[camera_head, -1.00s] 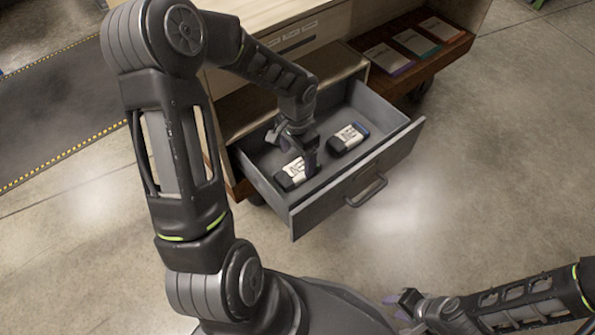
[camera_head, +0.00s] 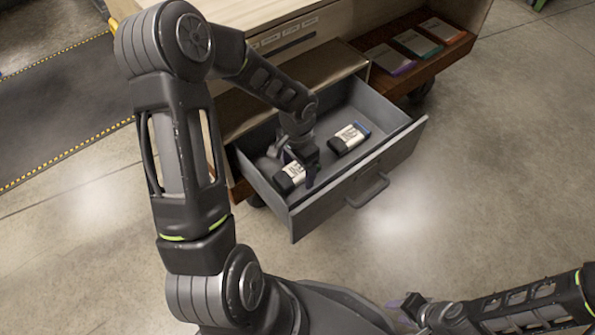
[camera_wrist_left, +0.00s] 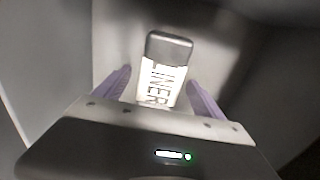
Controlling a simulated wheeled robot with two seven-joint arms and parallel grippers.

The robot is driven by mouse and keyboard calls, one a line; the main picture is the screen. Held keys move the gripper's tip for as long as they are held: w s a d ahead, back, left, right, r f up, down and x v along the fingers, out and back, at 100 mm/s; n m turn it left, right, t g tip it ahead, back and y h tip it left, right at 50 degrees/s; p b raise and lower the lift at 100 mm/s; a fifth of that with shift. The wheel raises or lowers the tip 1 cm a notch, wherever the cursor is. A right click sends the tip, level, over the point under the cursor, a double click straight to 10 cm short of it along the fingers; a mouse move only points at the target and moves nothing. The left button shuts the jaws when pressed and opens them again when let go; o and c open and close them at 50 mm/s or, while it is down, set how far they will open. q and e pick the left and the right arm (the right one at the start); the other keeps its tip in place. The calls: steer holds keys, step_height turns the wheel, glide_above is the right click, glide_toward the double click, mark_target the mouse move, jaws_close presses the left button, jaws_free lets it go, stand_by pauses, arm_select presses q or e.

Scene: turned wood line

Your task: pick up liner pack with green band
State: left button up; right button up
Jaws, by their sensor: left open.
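A white liner pack with a black end (camera_head: 289,178) lies in the left part of the open grey drawer. In the left wrist view the liner pack (camera_wrist_left: 164,70) shows black "LINER" lettering and sits between the purple fingers. My left gripper (camera_head: 303,172) is open over this pack, inside the drawer; its fingers are on either side. Any coloured band on this pack is hidden. A second liner pack (camera_head: 349,138) with a blue band at its far end lies further right in the drawer. My right gripper (camera_head: 408,307) is at the bottom, its jaw state unclear.
The drawer (camera_head: 345,186) stands open with a handle (camera_head: 367,190) on its front. Its walls are close to my left gripper. Several flat packs lie on a wooden shelf (camera_head: 409,69) at the upper right. The floor in front is clear.

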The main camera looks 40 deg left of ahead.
mark_target(299, 168)
arm_select(q)
steer(key=shift+c, duration=0.3)
steer(key=c, duration=1.4)
steer(key=shift+c, duration=0.2)
steer(key=shift+w+r+p, duration=0.25)
steer(key=shift+r+p, duration=0.25)
steer(key=shift+r, duration=0.2)
step_height(299, 168, up, 6)
steer(key=shift+f+p, duration=0.1)
steer(key=shift+p, duration=1.05)
steer(key=w+d, duration=0.2)
steer(key=w, duration=0.4)
steer(key=w+d+p, duration=0.1)
steer(key=w, duration=0.5)
steer(key=w+d+p, duration=0.1)
steer(key=w+d, duration=0.1)
steer(key=w, duration=0.4)
steer(key=shift+w+d+f, duration=0.1)
steer(key=shift+w+d, duration=0.25)
